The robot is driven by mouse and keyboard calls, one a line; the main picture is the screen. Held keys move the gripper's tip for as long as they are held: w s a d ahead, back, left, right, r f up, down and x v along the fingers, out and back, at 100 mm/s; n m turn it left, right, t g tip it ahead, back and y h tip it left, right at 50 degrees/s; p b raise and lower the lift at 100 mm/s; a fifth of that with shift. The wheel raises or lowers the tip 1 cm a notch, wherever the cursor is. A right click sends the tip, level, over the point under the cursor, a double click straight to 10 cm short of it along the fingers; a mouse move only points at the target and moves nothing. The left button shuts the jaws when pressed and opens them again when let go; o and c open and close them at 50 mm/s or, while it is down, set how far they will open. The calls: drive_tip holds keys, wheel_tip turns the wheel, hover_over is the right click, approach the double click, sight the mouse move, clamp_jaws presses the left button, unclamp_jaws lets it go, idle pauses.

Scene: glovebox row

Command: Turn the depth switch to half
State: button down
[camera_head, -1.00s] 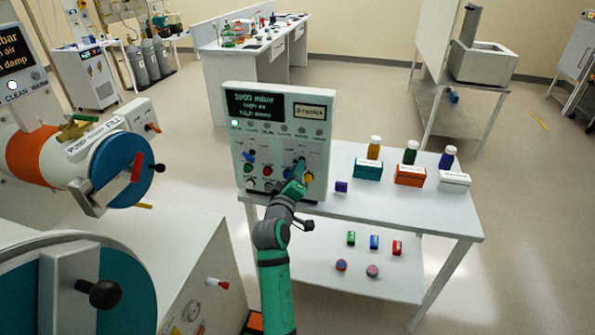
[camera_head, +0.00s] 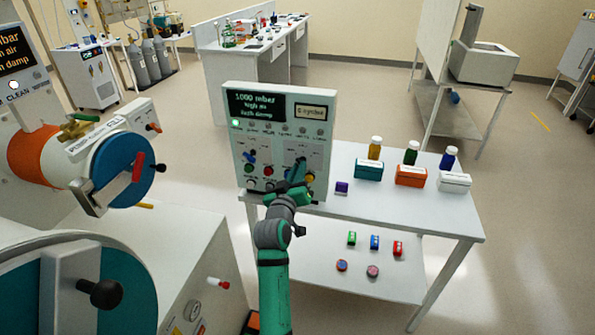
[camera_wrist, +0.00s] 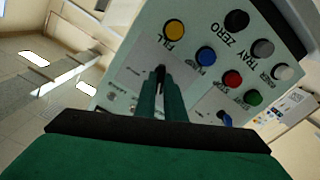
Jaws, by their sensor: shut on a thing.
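The control panel (camera_head: 317,140) stands upright on the table, with a dark screen reading 1000 mbar. My gripper (camera_head: 299,168) is at its lower right. In the wrist view my gripper (camera_wrist: 160,90) is shut on a small dark switch handle (camera_wrist: 161,72), taken as the depth switch, on a pale plate. The fingers hide most of the switch, and I cannot read its position marks. A second switch with a blue handle (camera_wrist: 224,118) sits beside it on its own plate; it also shows left of my gripper in the head view (camera_head: 250,156).
Yellow (camera_wrist: 174,30), blue (camera_wrist: 206,56) and red (camera_wrist: 233,79) buttons sit close to my fingers. Bottles and boxes stand right of the panel on the table (camera_head: 415,215). A glovebox with a blue round door (camera_head: 112,165) is at left.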

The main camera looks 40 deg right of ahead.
drive_tip(key=shift+f, duration=0.1)
drive_tip(key=c, duration=1.8)
unclamp_jaws()
drive_tip(key=shift+s, duration=0.1)
drive_tip(key=shift+c, duration=0.2)
drive_tip(key=v, duration=1)
drive_tip(key=shift+s+a, duration=0.25)
